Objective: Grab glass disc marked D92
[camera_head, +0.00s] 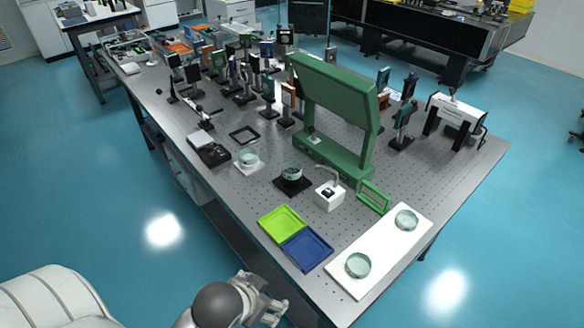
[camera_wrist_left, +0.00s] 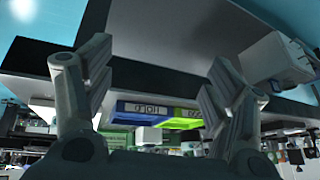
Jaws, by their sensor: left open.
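Clear round glass discs show in the head view. Two sit at opposite ends of a white board (camera_head: 384,243): the nearer disc (camera_head: 358,265) and the farther disc (camera_head: 406,220). Another disc (camera_head: 247,157) stands on a white base, and one more (camera_head: 291,171) sits on a dark square mount. No marking is legible, so I cannot tell which is D92. My left gripper (camera_head: 270,298) is open and empty beside the table's near edge, apart from all discs. Its spread fingers also show in the left wrist view (camera_wrist_left: 157,80). My right gripper is not in view.
A yellow-green tray (camera_head: 281,222) and a blue tray (camera_head: 306,248) lie near the front edge; the blue one reads HOLD in the wrist view (camera_wrist_left: 146,109). A tall green frame (camera_head: 335,90) and a white block (camera_head: 329,197) stand behind. Several optics mounts crowd the back left.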

